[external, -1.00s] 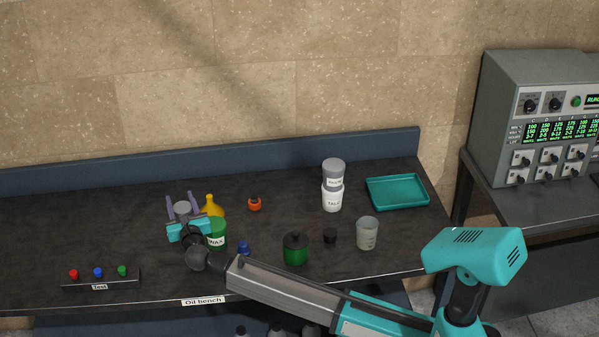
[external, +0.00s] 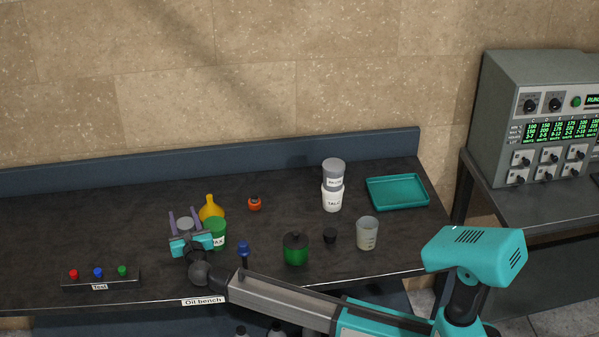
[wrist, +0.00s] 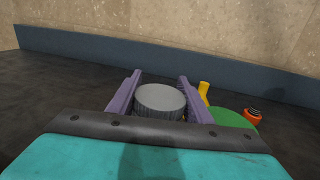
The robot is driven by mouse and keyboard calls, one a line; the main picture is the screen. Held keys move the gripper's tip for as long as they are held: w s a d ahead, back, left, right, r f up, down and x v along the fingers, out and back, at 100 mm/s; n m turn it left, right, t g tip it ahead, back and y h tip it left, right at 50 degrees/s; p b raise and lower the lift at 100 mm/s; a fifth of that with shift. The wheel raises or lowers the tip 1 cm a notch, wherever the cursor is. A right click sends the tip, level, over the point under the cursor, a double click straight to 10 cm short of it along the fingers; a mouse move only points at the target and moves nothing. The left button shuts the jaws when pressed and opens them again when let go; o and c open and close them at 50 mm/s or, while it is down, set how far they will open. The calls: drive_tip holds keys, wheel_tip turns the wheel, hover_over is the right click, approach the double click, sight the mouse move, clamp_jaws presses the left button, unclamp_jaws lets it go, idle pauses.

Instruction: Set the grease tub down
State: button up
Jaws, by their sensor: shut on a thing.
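A tub with a ribbed grey lid, taken to be the grease tub (external: 185,224), is between the purple fingers of my gripper (external: 186,220) at the left of the bench. Its grey lid (wrist: 160,98) also shows in the wrist view, upright between the two fingers (wrist: 156,92). My gripper is shut on it. The tub's lower part and its label are hidden, so I cannot tell whether its bottom touches the bench. A green-lidded wax tub (external: 216,238) stands close to the right of my gripper, partly covered by it.
A yellow funnel (external: 211,209), an orange item (external: 254,203) and a blue item (external: 243,248) are close on the right. Farther right stand a green pot (external: 295,250), a beaker (external: 367,234), stacked tubs (external: 332,197) and a teal tray (external: 397,191). The dark bench (external: 90,220) is clear at left.

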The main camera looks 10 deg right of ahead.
drive_tip(key=shift+f, duration=1.65)
drive_tip(key=shift+f, duration=0.15)
drive_tip(key=o, duration=1.1)
drive_tip(key=shift+s+d+b, duration=0.15)
drive_tip(key=shift+s+d, duration=0.2)
drive_tip(key=shift+s, duration=1.65)
drive_tip(key=shift+s+d+b, duration=0.1)
drive_tip(key=shift+s+d, duration=0.3)
drive_tip(key=shift+s, duration=1.55)
drive_tip(key=shift+s+d+b, duration=0.15)
drive_tip(key=shift+s+d, duration=0.2)
drive_tip(key=shift+s, duration=1.65)
drive_tip(key=shift+c, duration=0.2)
